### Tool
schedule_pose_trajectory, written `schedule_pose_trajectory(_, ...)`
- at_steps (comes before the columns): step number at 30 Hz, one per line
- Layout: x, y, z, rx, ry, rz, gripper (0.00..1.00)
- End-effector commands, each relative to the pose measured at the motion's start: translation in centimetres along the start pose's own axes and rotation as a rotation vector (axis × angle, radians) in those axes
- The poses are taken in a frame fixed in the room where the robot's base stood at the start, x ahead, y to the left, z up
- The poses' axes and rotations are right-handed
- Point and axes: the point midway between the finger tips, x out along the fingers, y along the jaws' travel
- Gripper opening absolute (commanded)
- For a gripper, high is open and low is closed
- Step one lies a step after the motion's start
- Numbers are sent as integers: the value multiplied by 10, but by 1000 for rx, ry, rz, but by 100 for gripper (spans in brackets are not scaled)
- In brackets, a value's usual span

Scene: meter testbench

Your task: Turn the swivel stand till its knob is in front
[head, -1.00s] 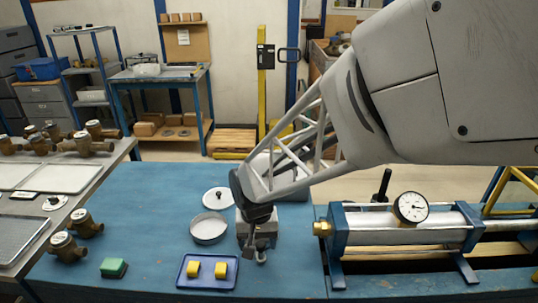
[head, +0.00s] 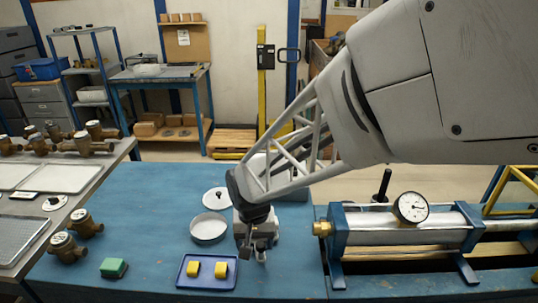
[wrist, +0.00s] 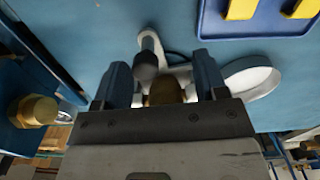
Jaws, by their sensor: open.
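The swivel stand (head: 269,226) is a grey piece on the blue bench, largely hidden behind my gripper (head: 252,248) in the head view. A small light part with a rounded end, apparently its knob (head: 262,256), shows just right of my fingertips on the near side. In the wrist view, a dark grey rounded knob on a pale arm (wrist: 147,58) lies between my two open fingers (wrist: 163,80), closer to the left one. A brass-coloured part (wrist: 165,92) shows behind it near the palm. I cannot tell whether a finger touches the knob.
A blue tray (head: 207,284) with two yellow blocks lies in front, left of my gripper. A round pan (head: 208,229) and white lid (head: 216,198) stand left. The blue-framed cylinder with a gauge (head: 411,207) is right. A green block (head: 114,267) lies front left.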

Motion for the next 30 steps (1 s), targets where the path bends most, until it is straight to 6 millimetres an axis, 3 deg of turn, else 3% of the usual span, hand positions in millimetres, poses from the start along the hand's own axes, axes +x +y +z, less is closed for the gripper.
schedule_pose_trajectory(20, 0, -3, 0, 0, 0, 0, 66)
schedule_pose_trajectory(25, 0, -3, 0, 0, 0, 0, 89)
schedule_pose_trajectory(30, 0, -3, 0, 0, 0, 0, 89)
